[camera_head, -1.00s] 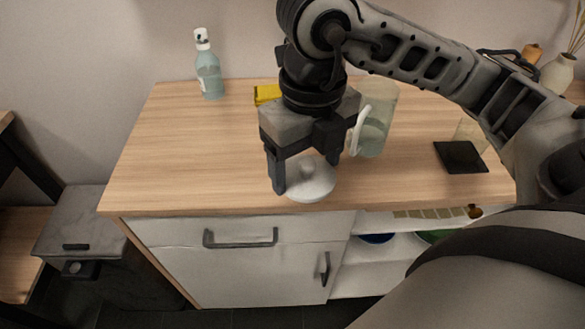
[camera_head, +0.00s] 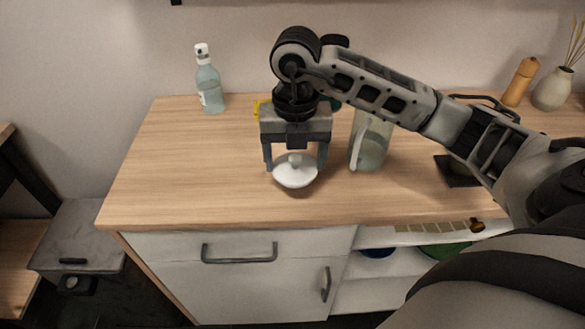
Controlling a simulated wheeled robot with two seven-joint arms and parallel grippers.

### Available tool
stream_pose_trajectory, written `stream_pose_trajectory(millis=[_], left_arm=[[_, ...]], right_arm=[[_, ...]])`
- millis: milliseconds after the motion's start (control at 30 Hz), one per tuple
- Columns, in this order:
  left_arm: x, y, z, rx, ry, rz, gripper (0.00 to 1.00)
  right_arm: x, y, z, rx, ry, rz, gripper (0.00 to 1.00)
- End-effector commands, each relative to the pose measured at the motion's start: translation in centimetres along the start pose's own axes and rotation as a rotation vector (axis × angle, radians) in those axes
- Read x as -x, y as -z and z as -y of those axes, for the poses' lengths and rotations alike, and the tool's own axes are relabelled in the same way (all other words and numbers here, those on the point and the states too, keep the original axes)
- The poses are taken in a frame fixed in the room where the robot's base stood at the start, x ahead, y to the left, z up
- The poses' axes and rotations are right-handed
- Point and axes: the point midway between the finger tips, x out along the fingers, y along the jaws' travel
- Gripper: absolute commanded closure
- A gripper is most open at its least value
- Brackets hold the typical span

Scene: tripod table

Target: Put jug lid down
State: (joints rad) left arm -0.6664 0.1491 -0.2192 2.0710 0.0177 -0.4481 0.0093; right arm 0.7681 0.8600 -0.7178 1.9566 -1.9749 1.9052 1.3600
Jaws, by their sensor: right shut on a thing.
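The white round jug lid (camera_head: 295,176) is between the fingers of my right gripper (camera_head: 295,164), which is shut on it. The lid is roughly level at the front middle of the wooden counter (camera_head: 180,185). I cannot tell whether its underside touches the wood. The clear jug (camera_head: 370,152) with a white handle stands upright just right of the gripper. Its top is partly hidden by my right arm. My left gripper is not in view.
A yellow item (camera_head: 257,107) is partly hidden behind the gripper. A dark square mat (camera_head: 452,171), a wooden mill (camera_head: 520,82) and a vase (camera_head: 553,89) are right. The counter's left side is clear.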

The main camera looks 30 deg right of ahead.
Motion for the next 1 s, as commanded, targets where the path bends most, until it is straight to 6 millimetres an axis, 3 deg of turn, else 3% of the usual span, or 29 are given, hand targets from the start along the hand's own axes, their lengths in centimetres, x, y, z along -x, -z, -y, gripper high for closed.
stream_pose_trajectory(millis=[300,500,867,900,967,1000], left_arm=[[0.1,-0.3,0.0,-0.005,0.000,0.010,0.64],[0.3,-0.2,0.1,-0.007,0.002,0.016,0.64],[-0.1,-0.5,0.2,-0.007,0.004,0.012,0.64],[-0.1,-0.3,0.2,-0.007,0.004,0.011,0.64],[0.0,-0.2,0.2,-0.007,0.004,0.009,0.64],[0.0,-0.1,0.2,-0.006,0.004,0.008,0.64]], right_arm=[[-2.3,-1.8,-0.4,-0.001,0.000,-0.001,0.48],[-4.9,-1.8,-0.3,0.000,0.001,-0.002,0.48],[-5.6,-1.8,-0.3,0.000,0.000,0.001,0.48],[-5.5,-1.8,-0.3,0.000,-0.001,0.001,0.21],[-5.5,-1.8,-0.3,0.000,-0.001,0.001,0.05],[-5.5,-1.8,-0.3,0.000,-0.001,0.001,0.05]])
